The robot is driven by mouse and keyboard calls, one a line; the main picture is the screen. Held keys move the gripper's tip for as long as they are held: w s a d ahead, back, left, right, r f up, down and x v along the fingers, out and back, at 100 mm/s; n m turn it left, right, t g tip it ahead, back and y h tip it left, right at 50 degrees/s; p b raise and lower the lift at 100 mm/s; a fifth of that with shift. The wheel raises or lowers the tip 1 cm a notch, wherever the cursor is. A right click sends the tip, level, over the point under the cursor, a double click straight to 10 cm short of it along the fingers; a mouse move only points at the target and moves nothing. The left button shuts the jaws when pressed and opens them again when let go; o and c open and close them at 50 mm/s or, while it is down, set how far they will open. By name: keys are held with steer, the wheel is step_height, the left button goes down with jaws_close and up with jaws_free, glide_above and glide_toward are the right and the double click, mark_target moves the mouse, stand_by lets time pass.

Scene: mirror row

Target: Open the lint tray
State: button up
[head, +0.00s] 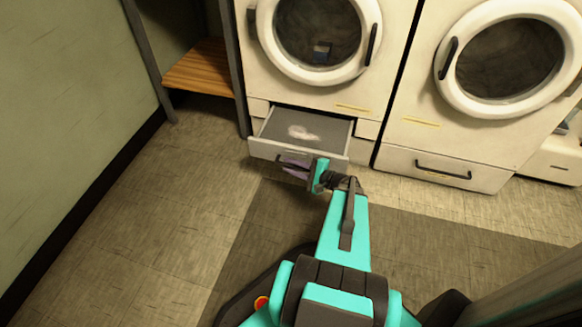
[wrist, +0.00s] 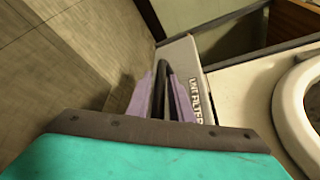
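The lint tray (head: 333,160) is a grey-fronted drawer below the round door of the left machine. It stands pulled out, with its inside showing and a pale patch of lint (head: 302,133) in it. In the wrist view its front panel (wrist: 182,52) bears the words "LINT FILTER". My gripper (head: 293,165) is at the tray's front. In the wrist view its purple fingers (wrist: 161,97) lie on both sides of the dark handle (wrist: 160,78), close against it, and look shut on it. Part of the handle is hidden by the fingers.
A second machine (head: 459,134) stands to the right, its lower drawer (head: 442,170) shut. A wooden shelf (head: 200,70) in a dark frame is left of the first machine. The tiled floor (head: 150,220) is clear on the left, up to the green wall (head: 65,100).

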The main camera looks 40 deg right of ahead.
steer(key=p+v, duration=0.3)
steer(key=v, duration=1)
steer(key=shift+s+p, duration=0.35)
steer(key=shift+s, duration=0.05)
steer(key=shift+r, duration=0.1)
